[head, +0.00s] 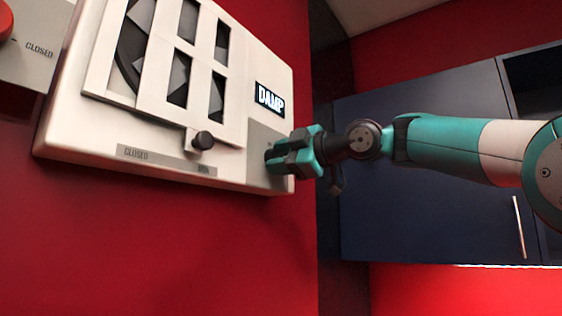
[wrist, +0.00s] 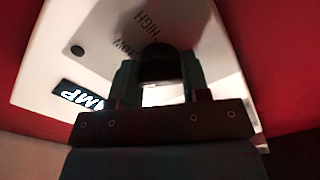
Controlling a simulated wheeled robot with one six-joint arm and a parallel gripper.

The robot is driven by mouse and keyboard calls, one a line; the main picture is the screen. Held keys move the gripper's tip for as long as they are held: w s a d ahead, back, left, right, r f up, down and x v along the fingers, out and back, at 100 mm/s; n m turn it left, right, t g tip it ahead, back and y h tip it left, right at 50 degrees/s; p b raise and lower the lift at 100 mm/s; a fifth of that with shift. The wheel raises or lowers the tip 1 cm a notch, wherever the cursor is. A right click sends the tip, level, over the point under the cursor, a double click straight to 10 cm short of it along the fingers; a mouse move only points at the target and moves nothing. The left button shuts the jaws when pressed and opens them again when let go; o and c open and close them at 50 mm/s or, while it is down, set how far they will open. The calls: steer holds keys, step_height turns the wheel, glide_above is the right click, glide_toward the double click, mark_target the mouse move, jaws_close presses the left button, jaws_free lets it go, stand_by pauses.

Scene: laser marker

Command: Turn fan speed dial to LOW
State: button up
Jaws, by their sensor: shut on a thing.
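The fan unit (head: 62,125) is a white box on the red wall, with a slatted window and a lit sign reading "DAMP" (head: 270,98). My gripper (head: 280,158) is at its lower right, over a grey panel (head: 262,138). The word "HIGH" (wrist: 152,20) and another, partly hidden label show beside the dial. In the head view my gripper hides the dial.
A red button (head: 4,20) is at the far upper left. Dark blue cabinets (head: 430,215) stand behind my arm. The red wall below the unit is clear.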

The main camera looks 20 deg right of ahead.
steer(key=m, duration=0.6)
steer(key=shift+f, duration=0.1)
stand_by(0.5)
steer(key=o, duration=0.9)
